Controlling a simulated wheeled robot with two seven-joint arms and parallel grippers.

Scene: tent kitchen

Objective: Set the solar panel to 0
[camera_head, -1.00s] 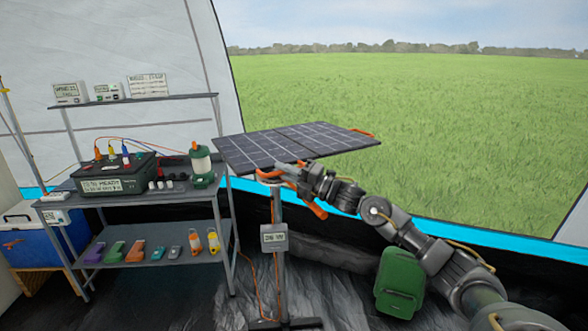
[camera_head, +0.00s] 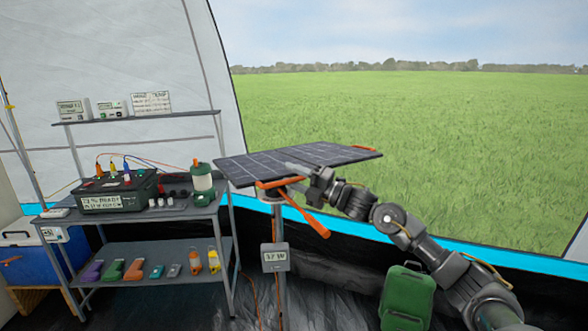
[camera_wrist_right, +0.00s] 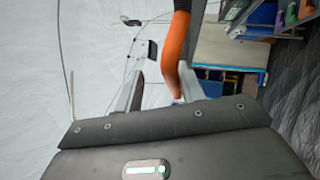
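The dark solar panel (camera_head: 270,163) sits on a grey post (camera_head: 279,295) with an orange bracket (camera_head: 277,183) under it. An orange handle (camera_head: 311,222) slants down to the right below the panel. A small display (camera_head: 275,257) on the post seems to read 57 W. My right gripper (camera_head: 298,170) is at the panel's near edge, just above the handle. In the right wrist view, an orange bar (camera_wrist_right: 174,55) passes between the fingers, with a gap beside the left finger; the gripper looks open. My left gripper is not in view.
A blue cooler (camera_head: 35,262) is at the far left.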

